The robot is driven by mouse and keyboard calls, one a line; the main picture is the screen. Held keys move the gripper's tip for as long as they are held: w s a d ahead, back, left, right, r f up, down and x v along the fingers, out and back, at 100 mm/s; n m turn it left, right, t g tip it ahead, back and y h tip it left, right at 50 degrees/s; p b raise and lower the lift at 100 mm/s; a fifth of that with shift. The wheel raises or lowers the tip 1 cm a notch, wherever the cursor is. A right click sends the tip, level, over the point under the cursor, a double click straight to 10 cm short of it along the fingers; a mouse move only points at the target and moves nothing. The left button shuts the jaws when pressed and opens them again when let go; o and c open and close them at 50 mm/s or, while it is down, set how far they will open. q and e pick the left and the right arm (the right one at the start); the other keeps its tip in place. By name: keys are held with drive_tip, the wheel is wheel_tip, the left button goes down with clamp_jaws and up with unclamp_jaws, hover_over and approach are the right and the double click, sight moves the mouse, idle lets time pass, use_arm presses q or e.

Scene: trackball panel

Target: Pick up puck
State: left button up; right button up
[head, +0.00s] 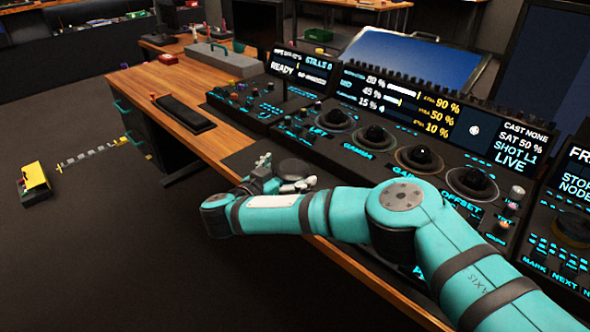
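A dark round disc (294,168), which looks like the puck, lies at the console's front edge, left of the trackballs. My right gripper (287,171) is low over the desk edge beside it. Its pale fingertips are spread apart, one to the left of the disc and one in front of it. The gripper looks open; I cannot tell whether a finger touches the disc. My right arm comes in from the lower right and covers part of the console front. My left gripper is not in view.
The console has a row of trackballs (420,158) and lit screens (400,100) behind. A black wrist pad (182,114) lies on the wooden desk (140,82) at left. A grey toolbox (222,60) stands farther back. A yellow and black object (35,180) is on the floor.

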drive_tip(key=shift+c, duration=1.1)
drive_tip(key=c, duration=0.5)
drive_tip(key=shift+c, duration=1.3)
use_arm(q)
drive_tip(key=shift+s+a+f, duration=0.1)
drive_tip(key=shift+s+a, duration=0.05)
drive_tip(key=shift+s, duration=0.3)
use_arm(e)
drive_tip(key=shift+r, duration=0.1)
